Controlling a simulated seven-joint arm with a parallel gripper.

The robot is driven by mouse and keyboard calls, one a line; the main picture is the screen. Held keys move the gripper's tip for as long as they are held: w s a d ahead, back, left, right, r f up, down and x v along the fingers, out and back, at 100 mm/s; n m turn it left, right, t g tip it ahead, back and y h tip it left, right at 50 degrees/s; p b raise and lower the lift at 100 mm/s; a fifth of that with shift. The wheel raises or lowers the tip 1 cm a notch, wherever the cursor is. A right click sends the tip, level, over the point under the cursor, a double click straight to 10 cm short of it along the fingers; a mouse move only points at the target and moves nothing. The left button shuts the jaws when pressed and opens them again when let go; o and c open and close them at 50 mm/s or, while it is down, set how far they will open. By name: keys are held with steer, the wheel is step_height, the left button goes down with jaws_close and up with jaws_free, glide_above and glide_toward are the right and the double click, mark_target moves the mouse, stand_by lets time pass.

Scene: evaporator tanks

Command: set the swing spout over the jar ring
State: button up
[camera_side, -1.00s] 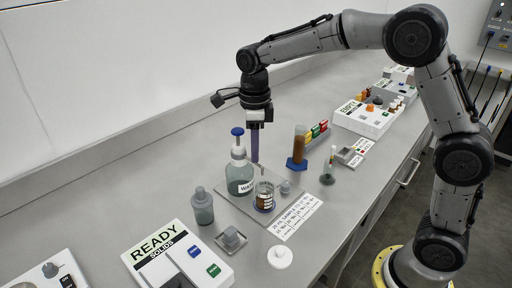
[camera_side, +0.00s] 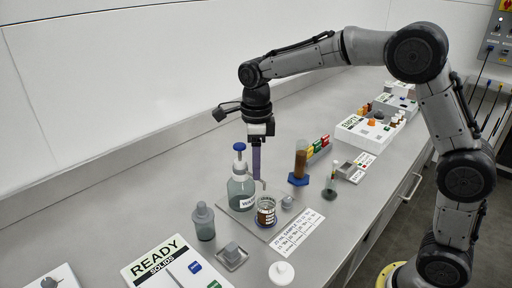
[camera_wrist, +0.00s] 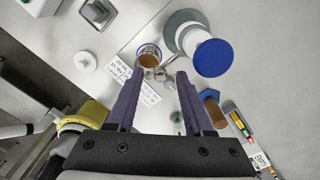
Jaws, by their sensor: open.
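The water bottle (camera_side: 241,191) with a blue knob (camera_side: 239,147) stands upright on a grey plate. Its thin swing spout (camera_side: 263,185) reaches toward the jar (camera_side: 266,212) of brown liquid beside it; both also show in the wrist view, the spout (camera_wrist: 171,61) and the jar (camera_wrist: 149,57). The spout's end is close to the jar's rim; I cannot tell whether it lies over the middle of the ring. My gripper (camera_side: 257,179) points down next to the spout, its purple fingers apart. In the wrist view my gripper (camera_wrist: 157,82) has the spout and jar just beyond its fingertips, with nothing held.
A cylinder of brown liquid on a blue base (camera_side: 300,160) and a rack of coloured vials (camera_side: 318,149) stand right of the plate. A grey bottle (camera_side: 204,222), a stoppered block (camera_side: 231,254) and a white cap (camera_side: 281,272) are nearer. A printed card (camera_side: 297,232) lies flat.

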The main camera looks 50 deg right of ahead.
step_height(320, 180, up, 14)
steer(key=shift+f, duration=0.25)
stand_by(0.3)
steer(key=s+d+r+n+t, duration=0.2)
steer(key=s+r, duration=0.1)
steer(key=s, duration=0.5)
steer(key=s+d+r+n+t, duration=0.1)
steer(key=s+d+r+n, duration=0.15)
steer(key=s, duration=0.55)
steer(key=s+f+n+t, duration=0.1)
steer(key=s+f+n, duration=0.4)
steer(key=n, duration=0.6)
steer(key=s+f+n+t, duration=0.1)
steer(key=s+f+n, duration=0.4)
steer(key=f+n, duration=0.4)
steer(key=n, duration=0.2)
steer(key=shift+s+n+t, duration=0.15)
steer(key=shift+n+t, duration=0.15)
steer(key=shift+n, duration=0.05)
